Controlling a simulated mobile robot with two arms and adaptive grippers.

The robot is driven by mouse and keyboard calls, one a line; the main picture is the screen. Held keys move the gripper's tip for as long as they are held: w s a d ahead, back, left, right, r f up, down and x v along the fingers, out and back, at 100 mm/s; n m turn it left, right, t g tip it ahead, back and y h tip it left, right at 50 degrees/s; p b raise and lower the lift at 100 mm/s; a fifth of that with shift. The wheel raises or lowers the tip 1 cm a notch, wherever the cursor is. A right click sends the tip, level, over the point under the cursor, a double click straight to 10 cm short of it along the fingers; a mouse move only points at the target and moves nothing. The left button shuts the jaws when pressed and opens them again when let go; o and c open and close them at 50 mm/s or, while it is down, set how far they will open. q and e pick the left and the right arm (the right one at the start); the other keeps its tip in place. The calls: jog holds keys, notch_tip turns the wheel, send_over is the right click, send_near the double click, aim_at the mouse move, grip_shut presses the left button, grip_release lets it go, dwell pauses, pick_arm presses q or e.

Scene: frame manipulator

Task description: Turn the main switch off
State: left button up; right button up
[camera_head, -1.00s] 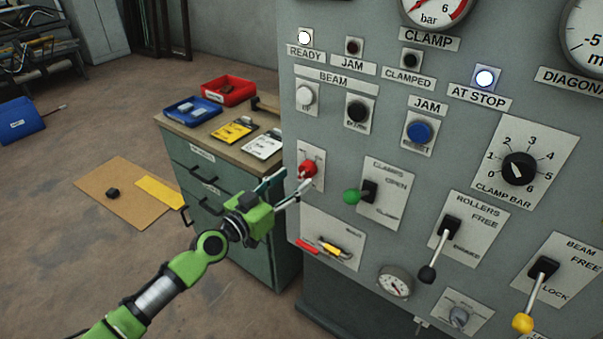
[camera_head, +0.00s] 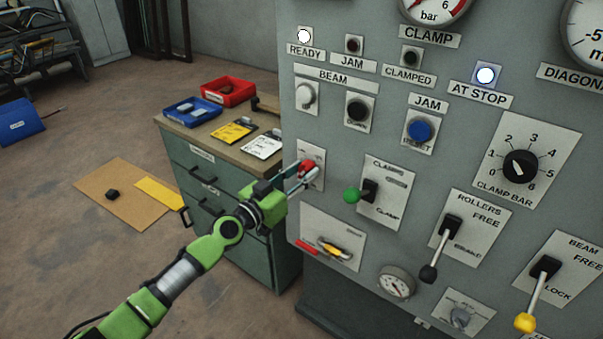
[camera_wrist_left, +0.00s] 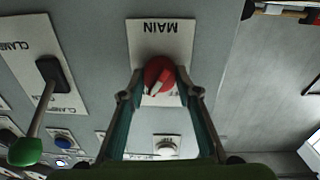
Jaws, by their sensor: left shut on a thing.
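The main switch is a red rotary knob (camera_head: 305,167) on a white plate (camera_head: 319,154) at the left edge of the grey control panel. In the left wrist view the red knob (camera_wrist_left: 159,76) sits under the upside-down word MAIN, with a pale mark on its face. My left gripper (camera_head: 302,174) reaches in from the left. In the left wrist view its two fingers (camera_wrist_left: 160,88) stand on either side of the knob and are shut on it. They partly cover the knob in the head view. My right gripper is not in view.
A green-tipped clamp lever (camera_head: 352,196) sticks out close to the right of the switch. A green cabinet (camera_head: 200,170) with trays stands at left behind my arm.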

pick_arm(q)
jog(key=shift+n, duration=0.3)
jog(key=shift+f+n, duration=0.1)
jog(key=shift+n, duration=0.2)
jog(key=n+b, duration=0.2)
jog(key=n, duration=0.6)
jog(key=shift+n+b, duration=0.3)
jog(key=shift+n, duration=1.1)
jog(key=o, duration=1.1)
